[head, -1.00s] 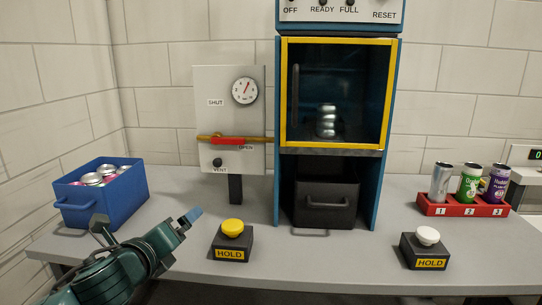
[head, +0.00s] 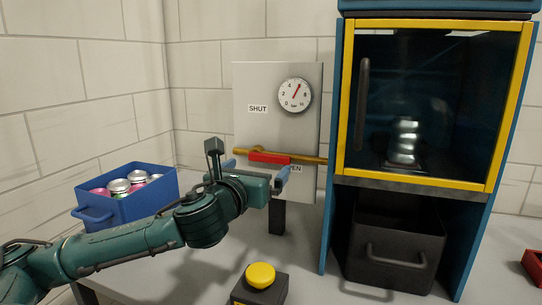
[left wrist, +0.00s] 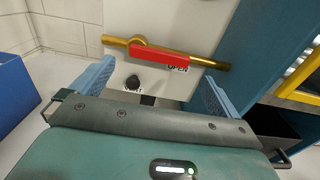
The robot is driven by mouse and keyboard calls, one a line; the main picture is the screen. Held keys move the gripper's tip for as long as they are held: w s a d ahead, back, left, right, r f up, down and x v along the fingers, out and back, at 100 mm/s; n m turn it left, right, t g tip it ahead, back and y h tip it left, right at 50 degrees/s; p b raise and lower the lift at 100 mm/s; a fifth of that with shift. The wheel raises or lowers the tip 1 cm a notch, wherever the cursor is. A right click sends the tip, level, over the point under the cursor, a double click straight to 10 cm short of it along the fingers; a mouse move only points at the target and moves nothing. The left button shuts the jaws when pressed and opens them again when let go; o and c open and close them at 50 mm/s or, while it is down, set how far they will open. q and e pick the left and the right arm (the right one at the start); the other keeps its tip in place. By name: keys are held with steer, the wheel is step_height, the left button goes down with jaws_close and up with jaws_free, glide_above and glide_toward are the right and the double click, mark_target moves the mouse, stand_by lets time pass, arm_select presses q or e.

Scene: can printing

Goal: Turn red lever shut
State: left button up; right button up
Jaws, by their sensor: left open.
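The red lever (head: 270,157) lies nearly level along the brass pipe (head: 309,160) on the grey panel (head: 252,82). Its free end is by the OPEN label, and the SHUT label (head: 257,108) is above it. My left gripper (head: 256,170) is open in front of the panel, just below the lever. In the left wrist view the lever (left wrist: 160,58) appears just beyond and between the spread blue fingers, with nothing held. The gripper hides the vent knob in the head view, but the knob (left wrist: 132,82) shows in the left wrist view. My right gripper is out of view.
A pressure gauge (head: 295,94) is on the panel above the lever. The blue cabinet (head: 336,130) with a yellow-framed door stands close on the right. A blue bin (head: 150,197) of cans is at left. A yellow button (head: 260,275) is on the counter.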

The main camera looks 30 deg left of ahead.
mark_target(268, 158)
arm_select(q)
steer(key=x, duration=0.7)
steer(key=shift+w, duration=0.2)
steer(key=shift+w+a, duration=0.1)
steer(key=shift+w, duration=0.3)
steer(key=c, duration=1.1)
steer(key=shift+p, duration=0.3)
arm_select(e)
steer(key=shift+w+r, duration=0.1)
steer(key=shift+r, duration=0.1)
